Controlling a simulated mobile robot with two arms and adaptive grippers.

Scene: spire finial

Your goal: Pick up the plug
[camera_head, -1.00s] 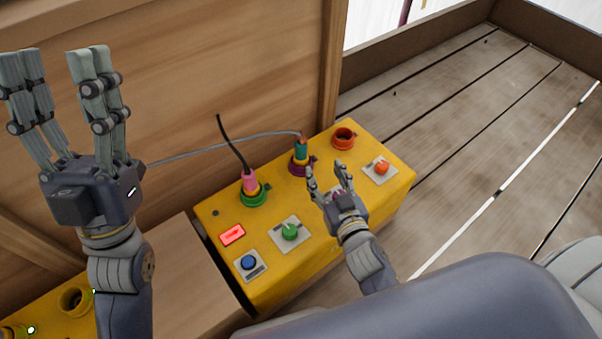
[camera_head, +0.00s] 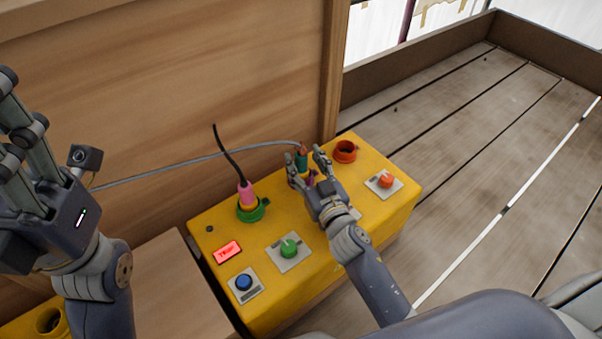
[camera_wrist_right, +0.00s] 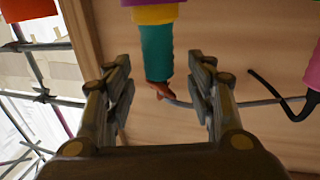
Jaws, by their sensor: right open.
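A teal plug (camera_head: 301,163) with a yellow band and a reddish cable end stands upright in a purple socket on the yellow box. It also shows in the right wrist view (camera_wrist_right: 156,52), where the picture is turned over and the plug comes down from the top. My right gripper (camera_head: 306,158) is open, with one finger on each side of the plug. In the right wrist view, gaps show between the plug and both fingers (camera_wrist_right: 160,64). A pink plug (camera_head: 246,192) sits in a green socket to the left. My left gripper (camera_head: 25,140) is raised at the left edge, partly cut off.
The yellow box (camera_head: 205,215) carries an empty orange socket (camera_head: 345,151), an orange knob (camera_head: 386,181), a green knob (camera_head: 289,247), a blue button (camera_head: 243,282) and a lit red display (camera_head: 228,251). A grey cable (camera_head: 200,156) runs left from the teal plug, before the wooden wall.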

